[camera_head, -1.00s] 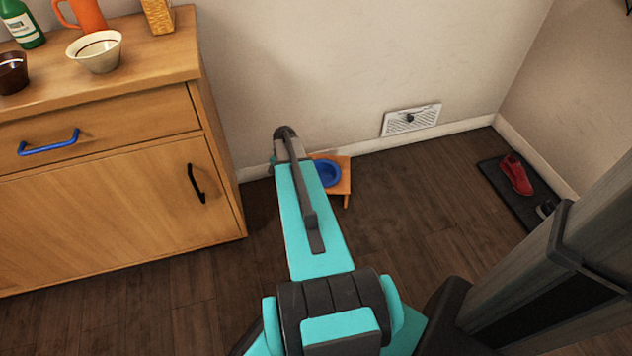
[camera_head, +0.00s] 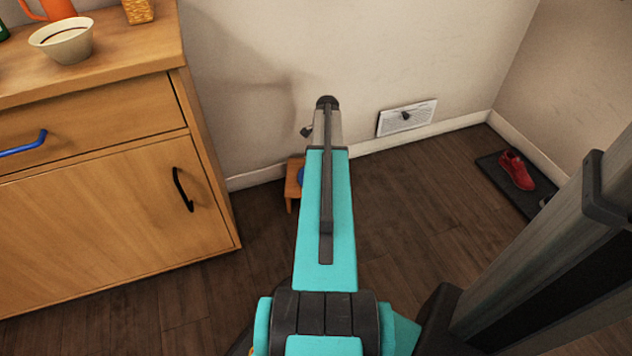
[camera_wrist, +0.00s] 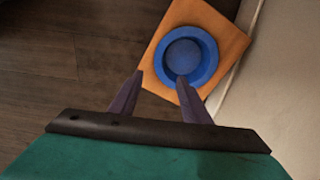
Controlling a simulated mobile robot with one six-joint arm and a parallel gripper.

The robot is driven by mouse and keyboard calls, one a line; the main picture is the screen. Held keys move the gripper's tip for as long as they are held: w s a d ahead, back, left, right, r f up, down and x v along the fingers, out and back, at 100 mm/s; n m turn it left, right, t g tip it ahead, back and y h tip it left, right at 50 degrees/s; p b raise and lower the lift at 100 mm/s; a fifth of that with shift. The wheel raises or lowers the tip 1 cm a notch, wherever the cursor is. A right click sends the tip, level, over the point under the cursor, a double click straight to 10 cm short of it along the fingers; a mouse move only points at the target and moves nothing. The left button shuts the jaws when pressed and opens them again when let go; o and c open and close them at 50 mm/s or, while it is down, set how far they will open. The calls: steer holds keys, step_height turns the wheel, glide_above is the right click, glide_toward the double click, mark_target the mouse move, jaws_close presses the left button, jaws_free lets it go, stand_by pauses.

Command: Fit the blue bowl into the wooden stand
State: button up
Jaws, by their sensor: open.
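The blue bowl (camera_wrist: 185,56) shows round and level from above in the wrist view. It sits in the orange-brown wooden stand (camera_wrist: 226,38), its rim surrounded by the stand's square top; how deep it sits cannot be told. My gripper (camera_wrist: 160,76) is open and empty. Its right fingertip overlaps the near edge of the bowl in the wrist view; contact cannot be told. My arm hides the fingers in the head view.
A wooden cabinet (camera_head: 110,215) stands left of the stand, with a cream bowl (camera_head: 63,42) on top. The wall with a white vent (camera_head: 407,117) is close behind. A red shoe (camera_head: 516,170) lies on a dark mat at right. Floor right of my arm is clear.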

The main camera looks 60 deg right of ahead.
steer(key=shift+f, duration=0.1)
steer(key=shift+a+f+b, duration=0.1)
steer(key=shift+f+b, duration=1.45)
steer(key=shift+f, duration=2.7)
